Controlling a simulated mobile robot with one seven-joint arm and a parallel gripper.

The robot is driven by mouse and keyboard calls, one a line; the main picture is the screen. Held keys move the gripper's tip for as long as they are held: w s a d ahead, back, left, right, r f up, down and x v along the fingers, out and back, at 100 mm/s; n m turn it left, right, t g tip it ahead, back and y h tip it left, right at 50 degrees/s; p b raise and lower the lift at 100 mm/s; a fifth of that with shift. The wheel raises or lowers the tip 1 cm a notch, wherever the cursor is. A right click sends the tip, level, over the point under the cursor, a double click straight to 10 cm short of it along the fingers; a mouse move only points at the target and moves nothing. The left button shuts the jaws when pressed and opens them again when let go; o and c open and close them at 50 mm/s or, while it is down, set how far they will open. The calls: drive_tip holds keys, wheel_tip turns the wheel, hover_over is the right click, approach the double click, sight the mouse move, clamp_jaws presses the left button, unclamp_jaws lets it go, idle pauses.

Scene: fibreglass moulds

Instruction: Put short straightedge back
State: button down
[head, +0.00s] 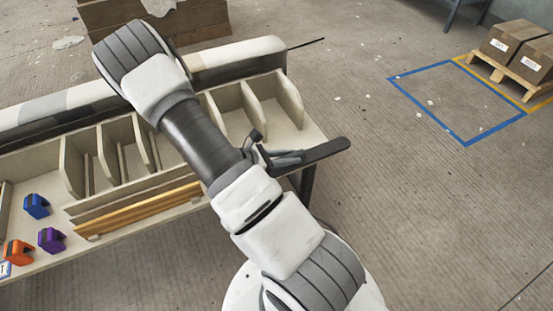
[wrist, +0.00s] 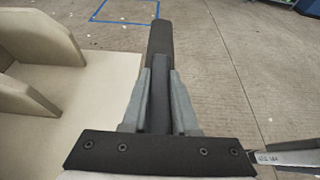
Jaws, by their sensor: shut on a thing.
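My gripper (head: 287,157) is shut on a dark, flat bar with a rounded end, which looks like the short straightedge (head: 325,150). In the wrist view the fingers (wrist: 160,85) clasp it from both sides, and the straightedge (wrist: 159,38) points away from me. In the head view its free end sticks out past the bench's right end, over the floor side. The part behind the fingers is hidden. A pale bench rack (head: 312,135) with upright dividers (head: 290,100) stands to the left of the gripper. It also shows in the wrist view (wrist: 105,85).
A yellow-brown wooden strip (head: 140,210) lies along the bench front. A long roll (head: 235,54) runs behind the rack. Boxes (head: 505,42) sit on a pallet; the floor right is open.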

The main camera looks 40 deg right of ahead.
drive_tip(key=w+d+f+b, duration=0.1)
drive_tip(key=w+f, duration=0.1)
drive_tip(key=w, duration=0.1)
drive_tip(key=w+d+f+b, duration=0.1)
drive_tip(key=w+f, duration=0.1)
drive_tip(key=w, duration=0.2)
drive_tip(key=w+d+f+b, duration=0.1)
drive_tip(key=w+f+b, duration=0.1)
drive_tip(key=w, duration=0.1)
drive_tip(key=shift+w+f, duration=0.3)
drive_tip(key=shift+f, duration=0.05)
drive_tip(key=shift+d+f+b, duration=0.1)
drive_tip(key=shift+f+b, duration=0.75)
drive_tip(key=shift+f, duration=1.1)
drive_tip(key=shift+f, duration=0.1)
drive_tip(key=shift+f, duration=0.15)
drive_tip(key=c, duration=0.7)
unclamp_jaws()
